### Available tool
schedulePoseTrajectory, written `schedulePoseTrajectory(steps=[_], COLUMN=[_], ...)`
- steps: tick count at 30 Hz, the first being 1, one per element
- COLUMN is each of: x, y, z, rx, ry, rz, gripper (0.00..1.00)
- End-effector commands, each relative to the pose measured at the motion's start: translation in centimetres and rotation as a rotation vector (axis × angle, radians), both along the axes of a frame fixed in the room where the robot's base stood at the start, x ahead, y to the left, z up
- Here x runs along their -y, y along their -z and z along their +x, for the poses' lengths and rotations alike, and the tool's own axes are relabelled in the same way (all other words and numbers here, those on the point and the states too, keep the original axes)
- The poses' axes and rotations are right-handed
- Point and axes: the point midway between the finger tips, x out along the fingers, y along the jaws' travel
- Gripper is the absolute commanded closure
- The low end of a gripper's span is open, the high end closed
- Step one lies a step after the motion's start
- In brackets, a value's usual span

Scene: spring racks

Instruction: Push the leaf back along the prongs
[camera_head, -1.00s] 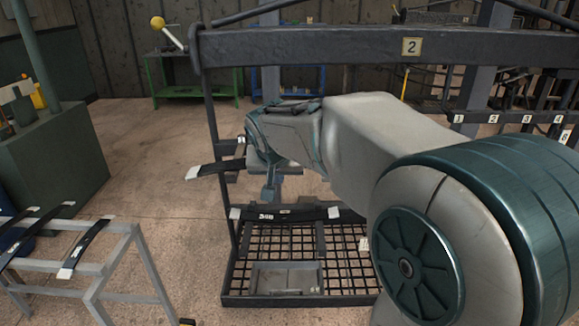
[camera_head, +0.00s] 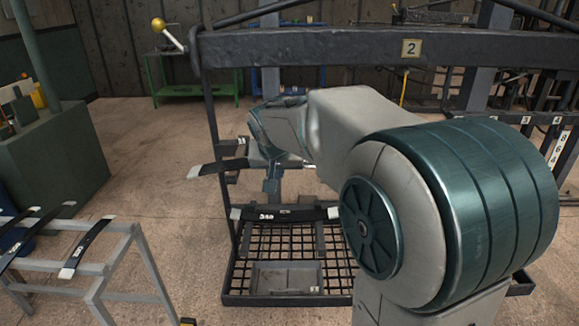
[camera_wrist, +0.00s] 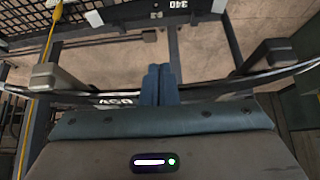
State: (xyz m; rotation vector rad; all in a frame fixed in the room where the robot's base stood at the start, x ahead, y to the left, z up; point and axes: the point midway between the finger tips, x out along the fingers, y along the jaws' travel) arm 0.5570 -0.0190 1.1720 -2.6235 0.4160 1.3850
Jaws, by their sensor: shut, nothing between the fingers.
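A dark curved leaf (camera_head: 218,167) with a pale tip sticks out to the left of my arm at mid-height on the rack; my wrist hides most of it. In the wrist view the leaf (camera_wrist: 110,101) runs across the picture, past grey prong ends (camera_wrist: 45,76) and (camera_wrist: 284,52) at left and right. My gripper (camera_head: 271,186) is shut and empty. In the wrist view its blue fingertips (camera_wrist: 160,72) overlap the middle of the leaf; I cannot tell whether they touch it. A second leaf (camera_head: 300,214), marked 340, lies lower on the rack.
The rack's thick top beam (camera_head: 330,46), marked 2, spans above my arm. A mesh shelf (camera_head: 240,270) with a grey tray (camera_head: 285,278) is below. A light frame (camera_head: 118,240) holding more leaves stands at left. Open floor lies between.

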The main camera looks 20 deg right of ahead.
Motion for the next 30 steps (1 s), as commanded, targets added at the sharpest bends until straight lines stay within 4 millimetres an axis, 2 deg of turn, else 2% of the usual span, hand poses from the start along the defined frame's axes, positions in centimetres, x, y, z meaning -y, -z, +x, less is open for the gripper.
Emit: schedulePoseTrajectory(steps=[30], x=[1.3], y=[-0.2], z=[4.0], rx=[0.002], ry=[0.001], rz=[0.000], gripper=[1.00])
